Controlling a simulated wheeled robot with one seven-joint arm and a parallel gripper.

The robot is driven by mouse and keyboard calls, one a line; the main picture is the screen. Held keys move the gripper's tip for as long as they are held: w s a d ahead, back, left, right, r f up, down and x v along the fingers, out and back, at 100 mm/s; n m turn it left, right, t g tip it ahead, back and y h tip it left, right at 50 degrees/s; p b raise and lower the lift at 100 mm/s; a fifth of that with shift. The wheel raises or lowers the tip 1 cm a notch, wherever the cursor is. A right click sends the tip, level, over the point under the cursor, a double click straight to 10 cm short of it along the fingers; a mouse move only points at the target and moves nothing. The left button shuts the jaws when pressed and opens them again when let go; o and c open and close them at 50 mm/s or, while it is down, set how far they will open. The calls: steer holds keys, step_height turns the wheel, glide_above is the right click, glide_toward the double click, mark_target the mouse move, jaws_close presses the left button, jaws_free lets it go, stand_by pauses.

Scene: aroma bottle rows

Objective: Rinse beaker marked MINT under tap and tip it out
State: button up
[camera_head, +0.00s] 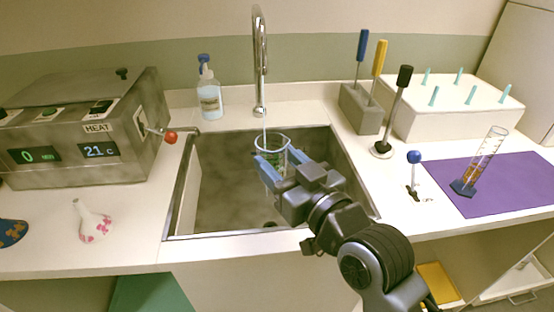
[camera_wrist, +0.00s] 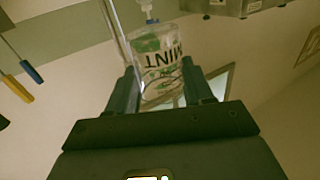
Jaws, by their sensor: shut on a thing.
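The clear glass beaker (camera_head: 272,144) is over the sink (camera_head: 215,200), below the spout of the tap (camera_head: 260,60). A thin pale stream seems to run from the spout into its mouth. It looks about upright in the head view. In the wrist view the beaker (camera_wrist: 160,62) shows green marks and the word MINT upside down, as the whole picture is inverted. My gripper (camera_head: 280,164) is shut on the beaker, with a blue-grey finger on each side. How much liquid is inside I cannot tell.
A blue-knobbed lever (camera_head: 414,157) stands on the counter right of the sink. A soap bottle (camera_head: 209,95) is behind it at left.

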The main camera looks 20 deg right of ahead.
mark_target(274, 140)
steer(key=w+d+f+b, duration=0.1)
steer(key=w+d+b, duration=0.2)
steer(key=w, duration=0.5)
steer(key=w+d+f+b, duration=0.2)
steer(key=w+b, duration=0.3)
steer(key=w, duration=0.4)
steer(key=shift+w+d, duration=0.2)
steer(key=shift+d, duration=0.2)
steer(key=shift+w+d+b, duration=0.25)
steer(key=shift+w+b, duration=0.05)
steer(key=shift+w, duration=0.4)
stand_by(1.3)
steer(key=s+a+p, duration=0.1)
steer(key=s, duration=0.2)
steer(key=s+a+p, duration=0.1)
steer(key=s, duration=0.1)
steer(key=s+p, duration=0.1)
steer(key=s, duration=0.2)
steer(key=shift+s+a, duration=0.3)
steer(key=shift+a, duration=0.1)
stand_by(0.5)
